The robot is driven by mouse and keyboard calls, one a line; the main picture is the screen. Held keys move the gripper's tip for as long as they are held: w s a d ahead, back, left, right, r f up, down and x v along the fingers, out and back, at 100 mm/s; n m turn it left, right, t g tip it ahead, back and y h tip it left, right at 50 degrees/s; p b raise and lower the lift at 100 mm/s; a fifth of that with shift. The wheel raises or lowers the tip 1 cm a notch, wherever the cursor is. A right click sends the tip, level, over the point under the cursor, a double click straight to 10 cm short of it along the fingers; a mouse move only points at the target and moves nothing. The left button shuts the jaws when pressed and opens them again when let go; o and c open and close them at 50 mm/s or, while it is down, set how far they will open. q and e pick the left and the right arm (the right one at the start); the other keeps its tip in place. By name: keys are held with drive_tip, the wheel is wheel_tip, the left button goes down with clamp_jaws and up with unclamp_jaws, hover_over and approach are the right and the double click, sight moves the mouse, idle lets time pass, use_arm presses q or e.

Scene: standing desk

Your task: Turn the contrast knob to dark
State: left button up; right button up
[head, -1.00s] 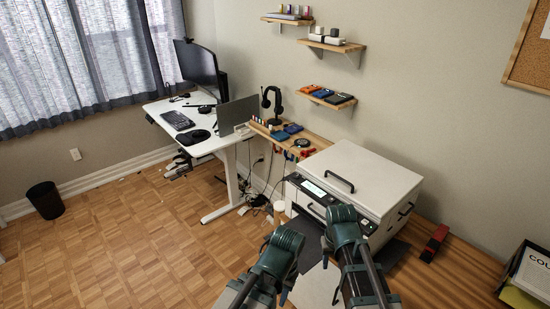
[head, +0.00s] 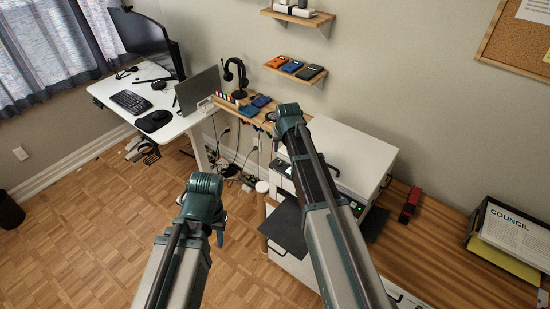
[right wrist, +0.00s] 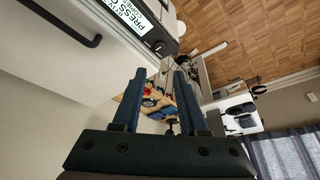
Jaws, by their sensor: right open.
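The white copier (head: 352,148) stands in the head view on the right, partly hidden behind my right arm. Its control panel shows in the right wrist view with a lit display (right wrist: 131,14) reading "PRESS CO…". A small dark round part (right wrist: 158,47) sits at the panel's end; I cannot tell whether it is the contrast knob, and no setting is readable. My right gripper (right wrist: 160,72) is open and empty, beside the panel and apart from it.
The copier's black lid handle (right wrist: 70,30) is near my right gripper. A wooden bench (head: 440,255) holds a red stapler-like object (head: 411,204) and a paper tray (head: 480,255). A narrow wooden shelf (head: 262,118) and a white desk (head: 180,125) stand beyond.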

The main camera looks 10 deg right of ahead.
sight(280, 163)
drive_tip(key=b+x, duration=1.2)
drive_tip(key=x, duration=0.2)
drive_tip(key=shift+s+b, duration=0.15)
drive_tip(key=shift+b, duration=0.15)
drive_tip(key=shift+r, duration=0.1)
drive_tip(key=shift+c, duration=0.3)
clamp_jaws()
